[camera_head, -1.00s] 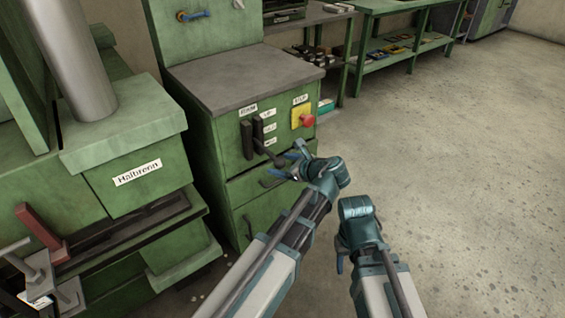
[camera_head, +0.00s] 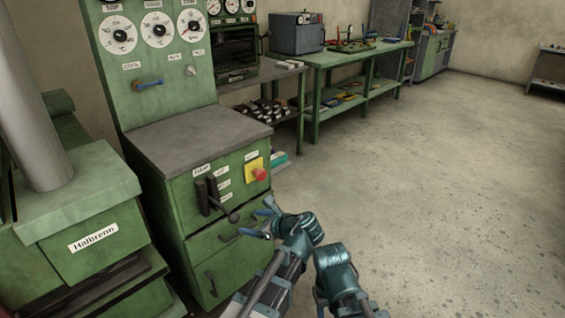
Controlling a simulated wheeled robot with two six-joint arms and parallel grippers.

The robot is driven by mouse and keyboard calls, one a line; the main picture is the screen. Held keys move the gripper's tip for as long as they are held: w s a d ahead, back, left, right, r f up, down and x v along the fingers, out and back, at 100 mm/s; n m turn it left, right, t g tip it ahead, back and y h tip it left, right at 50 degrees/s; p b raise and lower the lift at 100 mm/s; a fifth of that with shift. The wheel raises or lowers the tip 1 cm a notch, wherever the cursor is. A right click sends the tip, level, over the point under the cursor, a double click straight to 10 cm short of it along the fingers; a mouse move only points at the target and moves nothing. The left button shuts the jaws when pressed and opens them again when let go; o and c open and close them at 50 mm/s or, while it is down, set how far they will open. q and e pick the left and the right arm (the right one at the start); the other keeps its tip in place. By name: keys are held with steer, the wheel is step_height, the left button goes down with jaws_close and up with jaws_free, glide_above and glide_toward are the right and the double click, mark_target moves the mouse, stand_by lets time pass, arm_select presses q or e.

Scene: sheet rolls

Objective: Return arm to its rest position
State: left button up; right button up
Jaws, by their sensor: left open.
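My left gripper (camera_head: 260,219) is open and empty, its two blue fingers spread and pointing left toward the front of the green control cabinet (camera_head: 205,245). A black lever (camera_head: 222,205) with a round knob sticks out of the cabinet just left of the fingers. A small gap shows between the knob and the fingers in the picture. My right gripper (camera_head: 319,300) hangs low at the bottom centre. Only a bit of blue finger shows beside its teal wrist, so its opening is hidden.
A red stop button (camera_head: 260,174) on a yellow plate sits on the cabinet above my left gripper. A gauge panel (camera_head: 150,60) rises behind. A green workbench (camera_head: 345,58) stands at the back. The floor (camera_head: 430,190) to the right is clear.

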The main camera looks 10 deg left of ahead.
arm_select(q)
steer(key=s+f+n+g+h, duration=0.6)
steer(key=s+f+n+h, duration=0.55)
steer(key=n, duration=1.05)
steer(key=s+d+r+m+p, duration=0.1)
steer(key=d+r+p, duration=0.3)
steer(key=r+p, duration=0.4)
steer(key=s+d+r+m+y+p, duration=0.1)
steer(key=s+d+r+p, duration=0.3)
steer(key=r+p, duration=0.5)
steer(key=s+d+r+m+g+y+p, duration=0.1)
steer(key=s+d+r+p, duration=0.2)
steer(key=r+p, duration=0.5)
steer(key=shift+d+r+m, duration=0.2)
steer(key=shift+d+m, duration=0.2)
steer(key=shift+d, duration=0.05)
steer(key=shift+o, duration=0.4)
steer(key=shift+y, duration=0.25)
